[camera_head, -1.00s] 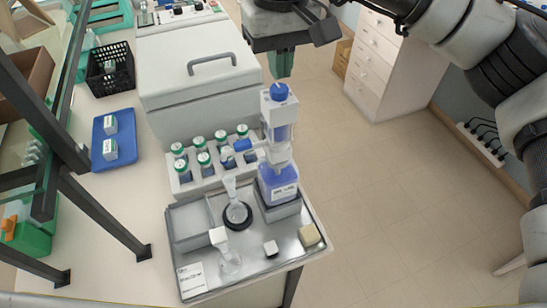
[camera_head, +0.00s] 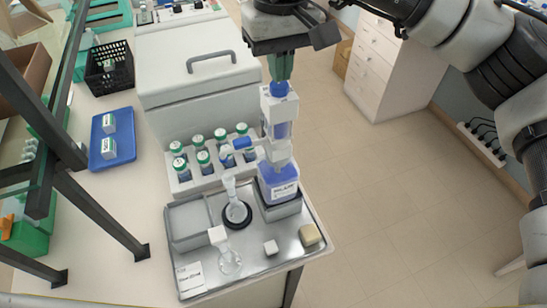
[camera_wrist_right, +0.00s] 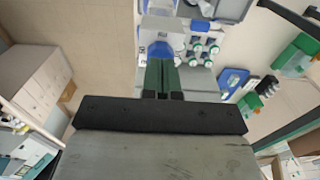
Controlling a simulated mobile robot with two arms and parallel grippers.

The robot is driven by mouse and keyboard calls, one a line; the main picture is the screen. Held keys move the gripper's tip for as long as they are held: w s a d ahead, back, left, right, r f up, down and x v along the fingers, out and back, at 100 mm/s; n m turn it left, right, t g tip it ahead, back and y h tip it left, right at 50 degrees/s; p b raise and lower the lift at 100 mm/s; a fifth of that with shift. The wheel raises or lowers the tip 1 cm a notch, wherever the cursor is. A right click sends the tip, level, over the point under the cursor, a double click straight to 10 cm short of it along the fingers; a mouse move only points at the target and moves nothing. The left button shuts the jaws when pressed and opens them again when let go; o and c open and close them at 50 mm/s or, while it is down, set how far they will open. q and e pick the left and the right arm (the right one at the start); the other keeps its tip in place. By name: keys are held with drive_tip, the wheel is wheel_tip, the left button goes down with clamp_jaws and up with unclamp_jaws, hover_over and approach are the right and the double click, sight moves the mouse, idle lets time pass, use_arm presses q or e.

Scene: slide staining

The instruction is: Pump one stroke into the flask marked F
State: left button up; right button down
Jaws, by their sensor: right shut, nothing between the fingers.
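The pump dispenser has a blue top knob (camera_head: 280,89), a clear cylinder with blue liquid and a labelled blue bottle (camera_head: 279,183) on a grey block. Its blue-tipped spout (camera_head: 242,143) points left. A clear flask (camera_head: 237,211) stands in a black ring below the spout; I cannot read a letter on it. A second flask (camera_head: 229,262) with a white stopper stands in front. My right gripper (camera_head: 281,76) is shut and empty, its green fingertips at or just above the knob; touching is unclear. The right wrist view shows the fingers (camera_wrist_right: 162,76) over the knob (camera_wrist_right: 163,50). My left gripper is not seen.
A white rack (camera_head: 184,183) of several green-capped bottles stands behind the flask. A metal tray (camera_head: 287,258) carries the pump, flasks, small blocks and a card. A white lidded box (camera_head: 190,90) is behind. A dark frame (camera_head: 105,215) stands at left.

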drive_tip(key=shift+f+b, duration=1.3)
drive_tip(key=shift+f, duration=0.65)
drive_tip(key=shift+r+p, duration=1.4)
drive_tip(key=shift+r, duration=1.15)
drive_tip(key=shift+r, duration=0.1)
wheel_tip(320, 180, up, 5)
drive_tip(key=p, duration=0.3)
drive_tip(key=shift+p, duration=0.3)
